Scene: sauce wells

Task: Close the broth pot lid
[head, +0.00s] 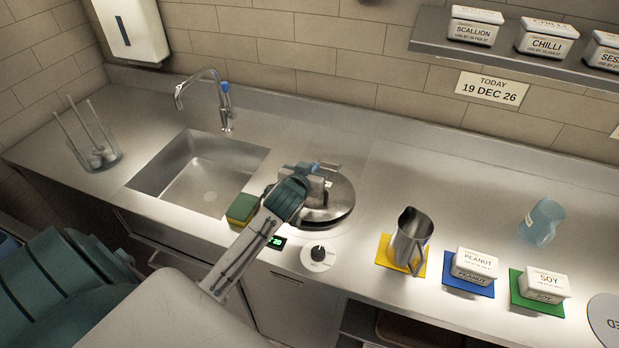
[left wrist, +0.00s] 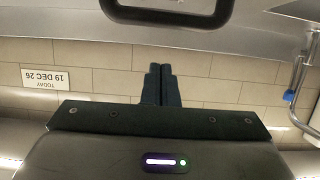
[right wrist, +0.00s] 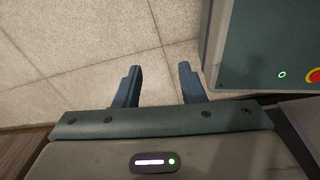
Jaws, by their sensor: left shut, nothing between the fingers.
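The broth pot (head: 322,216) stands on the counter right of the sink, a round metal pot. Its shiny lid (head: 343,191) shows at the top right of it. The lid appears to lie over the pot, but my arm hides the left part and I cannot tell if it is fully seated. My left gripper (head: 316,170) is over the pot and lid; its fingers are together and empty in the left wrist view (left wrist: 160,85). A dark bent bar (left wrist: 165,12), perhaps a handle, shows beyond them. My right gripper (right wrist: 160,85) is open and empty above a tiled floor.
A knob (head: 318,254) and a green display (head: 274,242) are in front of the pot. A sponge (head: 241,209) and sink (head: 200,178) are left. A metal jug (head: 409,240), peanut tub (head: 476,262) and soy tub (head: 543,282) stand right. Counter between pot and jug is clear.

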